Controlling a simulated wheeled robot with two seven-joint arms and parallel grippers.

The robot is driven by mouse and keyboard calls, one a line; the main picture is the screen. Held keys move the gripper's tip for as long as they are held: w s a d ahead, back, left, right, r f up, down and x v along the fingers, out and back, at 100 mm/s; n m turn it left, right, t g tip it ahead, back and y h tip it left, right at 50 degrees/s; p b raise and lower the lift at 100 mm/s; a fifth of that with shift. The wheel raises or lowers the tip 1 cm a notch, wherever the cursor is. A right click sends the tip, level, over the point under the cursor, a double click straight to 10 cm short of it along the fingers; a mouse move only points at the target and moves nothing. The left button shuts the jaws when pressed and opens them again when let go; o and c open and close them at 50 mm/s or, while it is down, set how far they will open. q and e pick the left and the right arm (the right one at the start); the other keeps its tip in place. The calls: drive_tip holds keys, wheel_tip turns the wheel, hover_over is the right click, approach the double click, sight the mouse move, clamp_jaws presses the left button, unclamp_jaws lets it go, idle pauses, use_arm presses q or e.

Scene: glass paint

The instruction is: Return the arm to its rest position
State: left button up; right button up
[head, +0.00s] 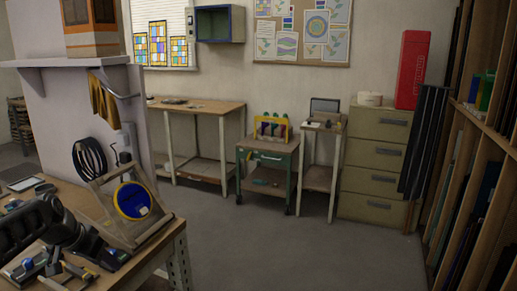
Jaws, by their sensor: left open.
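My left arm (40,226) comes in low from the left, over the wooden workbench (168,232). My left gripper (112,257) is open at the front of that bench, low in the picture. I see nothing held between its fingers, though it is small and dark here. It is in front of and below a wooden easel (106,208) that leans on the bench and carries a round blue disc (131,201) with a yellow rim. My right gripper is not in view.
Small tools (62,277) lie on the bench around the left gripper. Open grey floor (250,240) lies to the right. A green cart (266,178), a drawer cabinet (376,165) and a wooden rack (462,150) stand beyond it.

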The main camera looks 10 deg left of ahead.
use_arm(q)
drive_tip(key=s+d+f+n+h, duration=0.1)
drive_tip(key=d+f+n, duration=0.1)
drive_tip(key=d+f, duration=0.85)
drive_tip(key=d+f+n, duration=0.3)
drive_tip(key=d+f, duration=0.4)
drive_tip(key=f, duration=0.7)
drive_tip(key=s+d+f+g+h, duration=0.1)
drive_tip(key=s+d+f, duration=0.4)
drive_tip(key=s+d, duration=0.2)
drive_tip(key=s+d+f+m+g, duration=0.1)
drive_tip(key=s+d+f, duration=0.4)
drive_tip(key=s, duration=0.6)
drive_tip(key=s+d+f+g+h, duration=0.1)
drive_tip(key=s+d+f+g, duration=0.2)
drive_tip(key=s+d, duration=0.6)
drive_tip(key=shift+s+d+f+m+h, duration=0.15)
drive_tip(key=shift+s+f+m+h, duration=0.2)
drive_tip(key=shift+f, duration=0.55)
